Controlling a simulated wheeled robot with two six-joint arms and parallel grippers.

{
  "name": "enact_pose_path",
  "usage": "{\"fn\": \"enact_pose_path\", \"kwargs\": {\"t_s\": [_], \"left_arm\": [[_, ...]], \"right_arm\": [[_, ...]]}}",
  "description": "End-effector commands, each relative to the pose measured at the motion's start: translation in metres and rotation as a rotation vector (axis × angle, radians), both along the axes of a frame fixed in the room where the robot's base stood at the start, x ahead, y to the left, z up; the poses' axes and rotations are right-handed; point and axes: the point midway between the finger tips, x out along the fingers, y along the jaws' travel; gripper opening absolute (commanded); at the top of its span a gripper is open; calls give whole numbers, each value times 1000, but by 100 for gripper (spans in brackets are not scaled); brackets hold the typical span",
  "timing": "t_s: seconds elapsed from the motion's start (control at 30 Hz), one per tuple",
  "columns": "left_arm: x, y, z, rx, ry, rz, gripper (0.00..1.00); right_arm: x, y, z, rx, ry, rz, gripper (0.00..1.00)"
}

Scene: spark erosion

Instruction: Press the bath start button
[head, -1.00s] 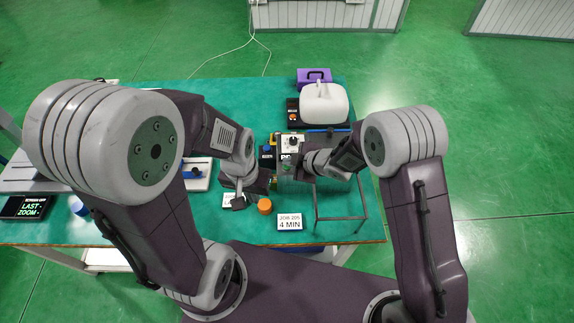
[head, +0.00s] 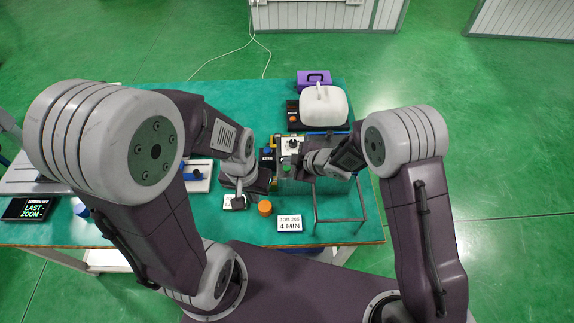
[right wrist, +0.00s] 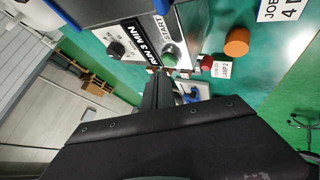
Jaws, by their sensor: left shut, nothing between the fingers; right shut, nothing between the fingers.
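The bath control panel (head: 292,143) is a pale box with a black dial near the table's middle. In the right wrist view, the panel (right wrist: 140,20) carries a black dial, the labels "START" and "RUN 3 MIN", and a green button (right wrist: 170,60). The green button also shows small in the head view (head: 286,168). My right gripper (right wrist: 157,77) is shut and empty, its tips close to the green button; I cannot tell whether they touch it. My right gripper (head: 297,168) partly covers the panel's front in the head view. My left gripper (head: 238,203) is shut and empty, lower left of the panel.
An orange cap (head: 265,208) and a "4 MIN" card (head: 290,224) lie in front. A white lidded container (head: 324,105) and a purple case (head: 314,78) stand behind. A metal frame (head: 340,219) is to the right. A blue-topped device (head: 198,172) sits at left.

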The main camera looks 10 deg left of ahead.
Motion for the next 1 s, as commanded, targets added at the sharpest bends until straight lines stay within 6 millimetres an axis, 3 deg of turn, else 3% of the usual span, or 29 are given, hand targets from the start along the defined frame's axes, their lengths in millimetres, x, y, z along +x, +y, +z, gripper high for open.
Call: {"fn": "enact_pose_path", "kwargs": {"t_s": [0.27,0.77,1.0], "left_arm": [[0,0,1,0,0,0,0],[0,0,46,0,0,0,0],[0,0,45,0,0,0,0]], "right_arm": [[0,0,2,0,0,0,0],[0,0,50,0,1,-1,0],[0,0,49,0,1,-1,0]]}}
